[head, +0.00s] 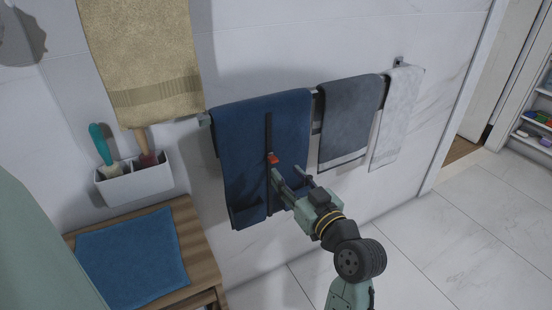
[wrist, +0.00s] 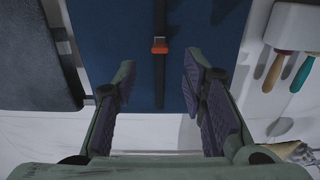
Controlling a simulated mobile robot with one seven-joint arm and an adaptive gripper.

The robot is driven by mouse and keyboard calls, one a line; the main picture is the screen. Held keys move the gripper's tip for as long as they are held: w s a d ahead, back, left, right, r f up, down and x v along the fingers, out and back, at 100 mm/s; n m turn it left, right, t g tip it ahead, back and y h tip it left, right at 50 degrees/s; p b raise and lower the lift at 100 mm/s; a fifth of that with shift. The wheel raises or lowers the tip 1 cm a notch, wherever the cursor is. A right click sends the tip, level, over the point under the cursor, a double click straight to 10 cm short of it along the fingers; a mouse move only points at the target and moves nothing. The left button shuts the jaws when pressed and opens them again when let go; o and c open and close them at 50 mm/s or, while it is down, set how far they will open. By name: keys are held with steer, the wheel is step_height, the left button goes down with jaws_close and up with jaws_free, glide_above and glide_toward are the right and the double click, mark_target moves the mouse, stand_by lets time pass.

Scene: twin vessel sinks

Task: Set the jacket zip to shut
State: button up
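A blue jacket (head: 240,140) hangs flat on the wall rail and fills the middle of the wrist view (wrist: 105,35). A dark vertical zip strip (head: 268,130) runs down its front. The orange-red zip slider (head: 272,158) sits about midway along the strip. It also shows in the wrist view (wrist: 160,46), which looks upside down compared with the head view. My gripper (head: 292,178) is open and empty in front of the jacket. In the wrist view its fingertips (wrist: 159,72) stand apart on either side of the strip, with the slider beyond them. Contact is not visible.
Dark grey (head: 350,120) and pale (head: 396,115) towels hang to the right. A beige towel (head: 145,60) hangs upper left. A white wall holder (head: 135,183) with handled tools is left, above a wooden stand (head: 190,225) with a blue cloth (head: 130,260). The right floor is clear.

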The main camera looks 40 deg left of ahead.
mark_target(271, 156)
steer(key=p+x, duration=0.1)
steer(key=x, duration=0.6)
steer(key=shift+c, duration=0.5)
jaws_close()
